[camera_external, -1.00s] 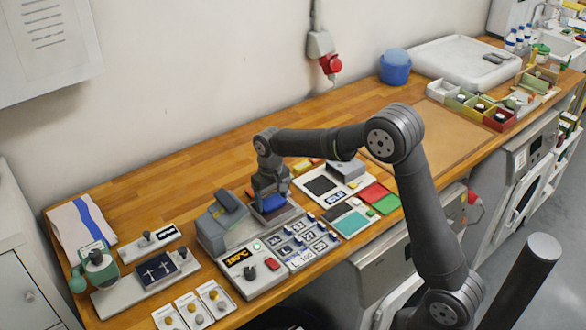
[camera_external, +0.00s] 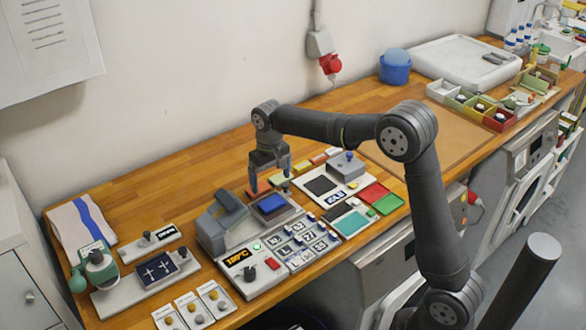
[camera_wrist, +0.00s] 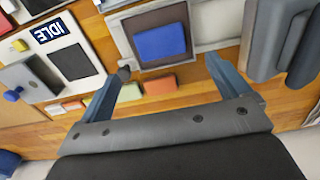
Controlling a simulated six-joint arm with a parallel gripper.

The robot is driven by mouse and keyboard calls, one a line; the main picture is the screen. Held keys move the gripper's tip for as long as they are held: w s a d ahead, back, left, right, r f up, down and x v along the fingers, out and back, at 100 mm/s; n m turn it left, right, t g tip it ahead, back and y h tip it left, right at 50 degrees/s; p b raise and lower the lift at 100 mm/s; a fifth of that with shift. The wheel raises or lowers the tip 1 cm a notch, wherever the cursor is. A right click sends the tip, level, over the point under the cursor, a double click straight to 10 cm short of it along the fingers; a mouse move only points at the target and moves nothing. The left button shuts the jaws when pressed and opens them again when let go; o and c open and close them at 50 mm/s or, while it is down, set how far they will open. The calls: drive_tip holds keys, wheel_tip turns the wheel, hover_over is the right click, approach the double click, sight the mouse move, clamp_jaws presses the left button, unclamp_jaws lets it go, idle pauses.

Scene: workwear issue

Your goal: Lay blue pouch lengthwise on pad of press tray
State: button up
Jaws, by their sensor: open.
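The blue pouch (camera_external: 271,203) lies flat on the dark pad of the press tray (camera_external: 283,217), beside the grey press. In the wrist view the blue pouch (camera_wrist: 161,42) is inside the dark pad, with its longer side running across the picture, and the tray's pale rim (camera_wrist: 118,30) surrounds the pad. My gripper (camera_external: 270,188) is open and empty, raised above and behind the tray. In the wrist view my gripper's two fingers (camera_wrist: 168,78) are wide apart, and the pouch lies beyond their tips, not touching them.
The grey press head (camera_external: 222,220) stands left of the tray; it also shows at the wrist view's upper right (camera_wrist: 273,40). A panel with several numbered tiles (camera_external: 303,242) lies in front. A scale-like unit reading IDLE (camera_external: 335,197) and red and green trays (camera_external: 386,204) sit to the right.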

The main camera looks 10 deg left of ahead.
wheel_tip(320, 180, up, 4)
drive_tip(key=shift+f, duration=0.1)
idle(0.4)
hover_over(272, 202)
drive_tip(key=shift+f, duration=4.35)
